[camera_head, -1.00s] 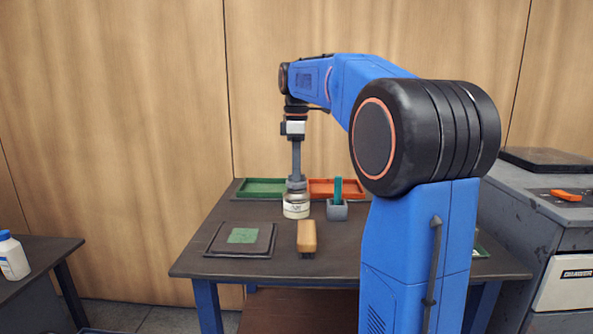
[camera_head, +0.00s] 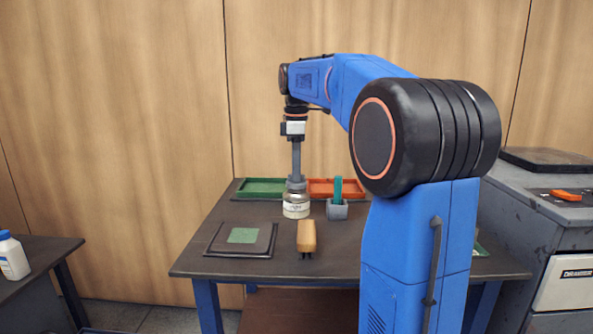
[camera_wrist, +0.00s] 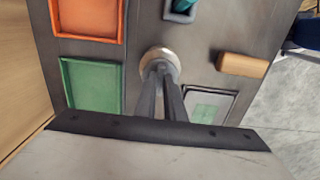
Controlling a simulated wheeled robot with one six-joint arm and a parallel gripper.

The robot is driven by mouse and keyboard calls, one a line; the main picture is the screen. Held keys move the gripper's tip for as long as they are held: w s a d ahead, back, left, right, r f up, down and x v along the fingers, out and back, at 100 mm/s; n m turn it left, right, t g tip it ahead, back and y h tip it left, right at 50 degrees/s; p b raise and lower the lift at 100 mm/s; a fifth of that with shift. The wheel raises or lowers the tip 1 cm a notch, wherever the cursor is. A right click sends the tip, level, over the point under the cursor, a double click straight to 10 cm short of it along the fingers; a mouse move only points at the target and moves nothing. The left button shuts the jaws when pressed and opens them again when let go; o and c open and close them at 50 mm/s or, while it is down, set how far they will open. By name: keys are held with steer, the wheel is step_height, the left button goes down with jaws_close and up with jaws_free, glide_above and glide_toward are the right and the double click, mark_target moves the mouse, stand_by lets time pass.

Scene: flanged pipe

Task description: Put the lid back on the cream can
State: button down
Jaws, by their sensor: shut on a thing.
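The cream can (camera_head: 296,208) stands upright on the dark table, with a pale label around its side. A grey lid (camera_head: 296,185) is at the top of the can, between my fingers and the can. My gripper (camera_head: 296,178) points straight down over the can and is shut on the lid. In the wrist view my gripper's fingers (camera_wrist: 161,72) meet at the lid, and the pale rim of the can (camera_wrist: 172,70) shows around it. I cannot tell whether the lid is fully seated on the can.
Behind are a green tray (camera_head: 262,188) and an orange tray (camera_head: 335,188). A grey holder (camera_head: 337,210) with a teal item stands just right of the can. A wooden-handled brush (camera_head: 306,236) and a dark mat (camera_head: 222,249) with a green patch lie in front.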

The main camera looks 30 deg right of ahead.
stand_by(0.8)
steer(key=c, duration=1.3)
jaws_free()
steer(key=shift+r, duration=3.45)
jaws_close()
